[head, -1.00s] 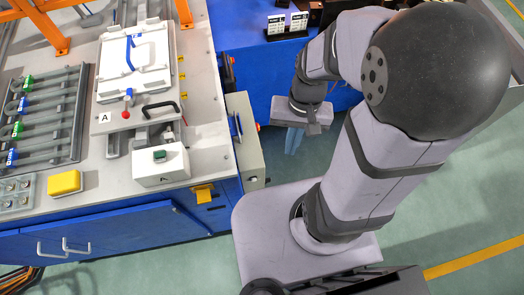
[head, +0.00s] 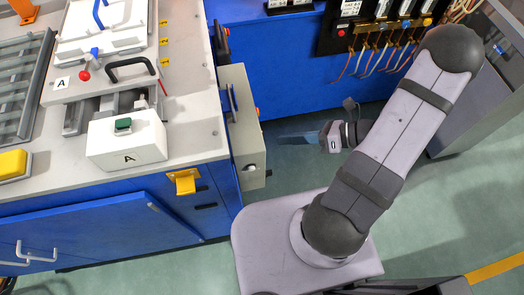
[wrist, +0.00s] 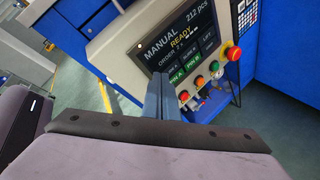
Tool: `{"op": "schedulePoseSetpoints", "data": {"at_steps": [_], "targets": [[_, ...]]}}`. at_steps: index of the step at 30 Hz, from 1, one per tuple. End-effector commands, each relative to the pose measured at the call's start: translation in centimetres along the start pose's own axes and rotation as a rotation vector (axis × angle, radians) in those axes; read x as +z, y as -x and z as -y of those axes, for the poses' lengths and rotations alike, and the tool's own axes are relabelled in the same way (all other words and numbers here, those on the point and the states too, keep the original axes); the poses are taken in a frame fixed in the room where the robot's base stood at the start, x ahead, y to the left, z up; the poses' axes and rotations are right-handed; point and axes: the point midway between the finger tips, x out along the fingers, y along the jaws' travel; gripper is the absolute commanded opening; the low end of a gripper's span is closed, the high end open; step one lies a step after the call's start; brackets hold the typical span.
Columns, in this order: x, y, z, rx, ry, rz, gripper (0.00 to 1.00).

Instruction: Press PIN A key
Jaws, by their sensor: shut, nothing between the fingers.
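The control panel screen (wrist: 180,38) fills the upper middle of the wrist view, tilted, reading MANUAL, READY and 212 pcs. The PIN A key (wrist: 177,75) is at its lower edge, beside the PIN B key (wrist: 193,65). My gripper (wrist: 161,80) is shut and empty. Its blue-grey fingertips appear just left of the PIN A key; I cannot tell the gap to the screen. In the head view my gripper (head: 281,138) points left at the grey panel housing (head: 240,130), with floor showing between them. The screen face is hidden there.
In the head view the workbench (head: 195,130) with a white box marked A (head: 127,142) stands left. Open green floor lies around my base.

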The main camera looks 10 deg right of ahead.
Motion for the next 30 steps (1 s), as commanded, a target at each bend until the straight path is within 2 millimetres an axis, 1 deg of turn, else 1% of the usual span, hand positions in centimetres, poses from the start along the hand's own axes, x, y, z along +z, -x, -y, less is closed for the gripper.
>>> {"op": "schedulePoseSetpoints", "data": {"at_steps": [1,3,6,10,12,16,30], "targets": [[-1.4,-0.3,2.3,-0.025,-0.084,0.070,0.00],[-2.0,-0.1,4.3,-0.053,-0.182,0.155,0.00],[-2.7,0.4,6.7,-0.082,-0.294,0.259,0.00],[-3.4,1.0,8.8,-0.107,-0.390,0.353,0.00],[-3.6,1.3,9.4,-0.114,-0.421,0.384,0.00],[-3.7,1.6,9.9,-0.121,-0.448,0.412,0.00],[-3.7,1.4,9.8,-0.121,-0.448,0.412,0.00]]}}
